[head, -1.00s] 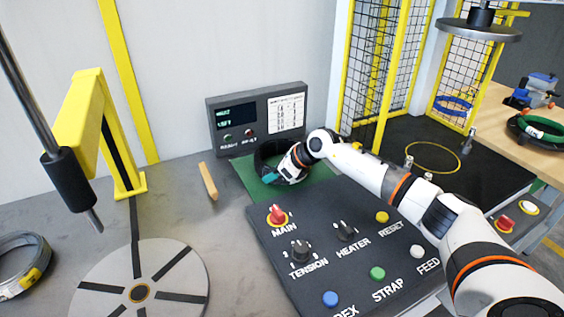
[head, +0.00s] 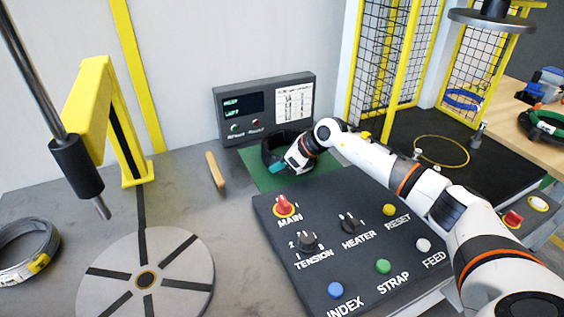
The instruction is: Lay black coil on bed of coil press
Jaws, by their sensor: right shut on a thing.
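The black coil (head: 268,151) lies on a green mat (head: 262,180) in front of the grey display box, at the middle of the head view. My right gripper (head: 286,164) is at the near side of the coil and is shut on it. The arm and gripper hide part of the coil. The coil press stands at the right, with a dark bed (head: 497,165) marked by a yellow ring (head: 441,151) and a round grey press plate (head: 505,22) above it. No coil lies inside the ring. My left gripper is not in view.
A button panel (head: 330,225) with knobs lies below my right arm. Yellow-framed mesh guards (head: 398,65) stand behind the bed. A round slotted turntable (head: 180,270), a yellow post (head: 95,110) and a grey coil (head: 28,245) are at the left. A green coil (head: 540,125) lies on the right-hand table.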

